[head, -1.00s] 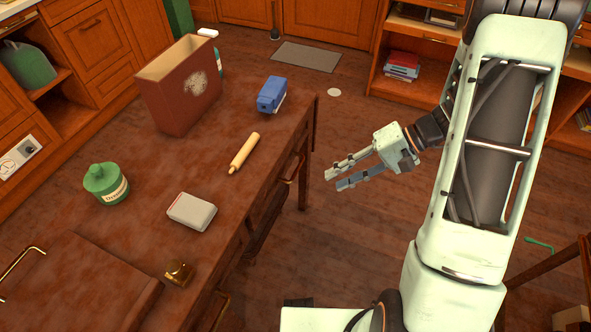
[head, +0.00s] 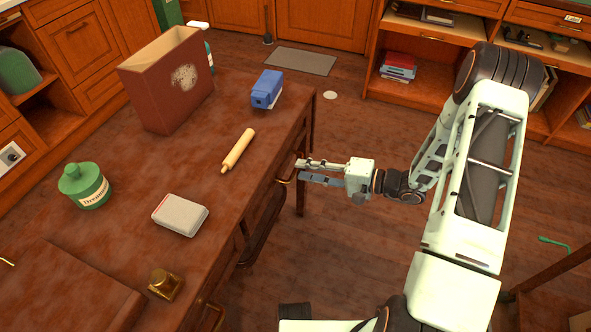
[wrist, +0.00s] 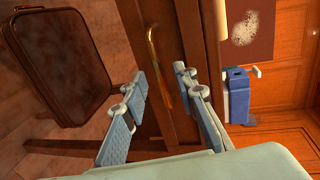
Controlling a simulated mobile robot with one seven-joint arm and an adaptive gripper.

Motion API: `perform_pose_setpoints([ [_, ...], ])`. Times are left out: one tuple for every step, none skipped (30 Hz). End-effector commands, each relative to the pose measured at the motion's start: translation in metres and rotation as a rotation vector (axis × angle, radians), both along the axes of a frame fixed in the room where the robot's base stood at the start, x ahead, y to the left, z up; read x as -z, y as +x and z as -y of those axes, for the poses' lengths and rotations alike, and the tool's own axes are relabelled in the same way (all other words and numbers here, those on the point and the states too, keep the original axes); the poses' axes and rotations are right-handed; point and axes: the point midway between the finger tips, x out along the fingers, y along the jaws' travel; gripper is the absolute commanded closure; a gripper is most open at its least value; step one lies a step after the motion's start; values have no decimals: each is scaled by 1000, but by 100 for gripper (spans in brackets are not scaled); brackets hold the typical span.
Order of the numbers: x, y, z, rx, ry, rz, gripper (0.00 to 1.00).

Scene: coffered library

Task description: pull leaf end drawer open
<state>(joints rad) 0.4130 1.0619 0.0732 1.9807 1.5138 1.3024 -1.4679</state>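The drawer (wrist: 170,112) is in the side of the brown table (head: 225,215), near the table's far end, and looks closed. Its brass handle (head: 286,181) sticks out from the front. In the wrist view the handle (wrist: 154,62) is a curved bar between my two fingers, a little beyond their tips. My gripper (head: 299,171) is at the table's side by the handle; it also shows in the wrist view (wrist: 160,78). Its fingers are apart, one on each side of the handle. I cannot tell whether either finger touches it.
On the tabletop are a rolling pin (head: 238,150), a blue carton-like object (head: 267,88), a large brown box (head: 165,85), a green jar (head: 84,186), a white tin (head: 180,214) and a brass object (head: 165,284). A brown suitcase (wrist: 60,60) is beneath the table.

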Motion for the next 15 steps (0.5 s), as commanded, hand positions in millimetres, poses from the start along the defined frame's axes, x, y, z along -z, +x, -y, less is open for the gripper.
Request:
perform_pose_setpoints([
  [3,2,-9,-3,1,0,74],
  [4,3,-13,-4,0,-1,74],
  [5,6,-18,-3,0,-1,74],
  [6,7,-21,-2,0,0,74],
  [6,8,-24,-2,0,0,74],
  [7,9,-27,-2,-1,-1,74],
  [7,10,-29,-2,-1,-1,74],
  [7,11,-31,-1,-1,-1,74],
  [8,12,-32,0,-1,0,74],
  [8,12,-33,0,-1,0,74],
  [8,12,-33,0,-1,0,74],
  [8,12,-34,0,-1,0,74],
  [8,12,-34,0,-1,0,74],
  [8,12,-34,0,-1,0,74],
  [8,12,-34,0,-1,0,74],
])
